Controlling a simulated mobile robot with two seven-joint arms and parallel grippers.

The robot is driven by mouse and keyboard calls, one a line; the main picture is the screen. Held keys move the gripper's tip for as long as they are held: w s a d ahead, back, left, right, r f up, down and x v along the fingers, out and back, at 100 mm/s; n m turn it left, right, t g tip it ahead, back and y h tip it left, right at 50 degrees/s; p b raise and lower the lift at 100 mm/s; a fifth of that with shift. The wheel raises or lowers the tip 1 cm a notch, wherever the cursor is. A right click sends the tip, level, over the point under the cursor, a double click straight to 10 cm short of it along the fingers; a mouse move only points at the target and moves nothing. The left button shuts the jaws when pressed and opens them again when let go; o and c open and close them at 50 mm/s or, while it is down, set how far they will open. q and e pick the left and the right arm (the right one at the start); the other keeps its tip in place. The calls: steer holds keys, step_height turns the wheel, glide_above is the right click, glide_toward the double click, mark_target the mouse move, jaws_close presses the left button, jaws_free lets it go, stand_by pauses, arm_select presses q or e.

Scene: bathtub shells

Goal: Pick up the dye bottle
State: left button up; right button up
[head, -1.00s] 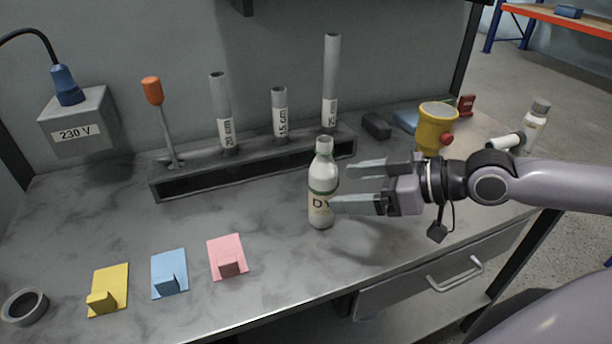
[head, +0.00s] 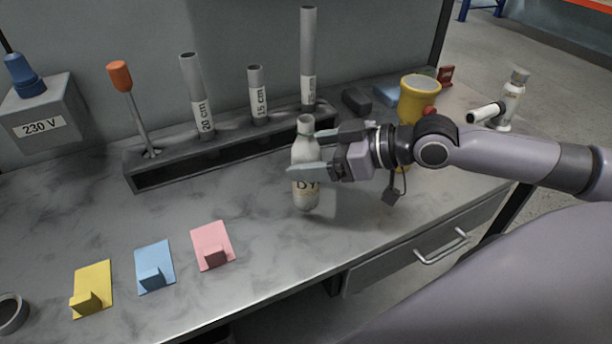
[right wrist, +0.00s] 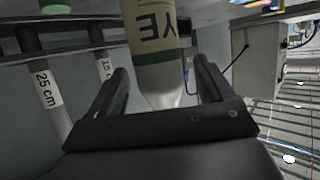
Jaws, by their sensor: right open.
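The dye bottle (head: 305,196) stands upright on the grey bench top. It is white with a dark green band and a label, partly covered by a finger of my right gripper. My right gripper (head: 318,150) is open, with its two fingers reaching around the bottle, one in front of it and one behind. In the right wrist view the bottle (right wrist: 158,60) shows upside down between the open fingers of the gripper (right wrist: 162,85). A gap shows on both sides, wider on the right. My left gripper is not in view.
Behind the bottle a dark rack (head: 180,172) holds several grey tubes and an orange-handled tool (head: 121,78). Yellow, blue and pink cards (head: 208,240) lie in front left. Bench is clear around the bottle's front.

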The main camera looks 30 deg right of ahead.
mark_target(296, 158)
steer(key=shift+x, duration=1.65)
steer(key=shift+d+f, duration=0.1)
steer(key=c, duration=1.1)
steer(key=shift+c, duration=0.2)
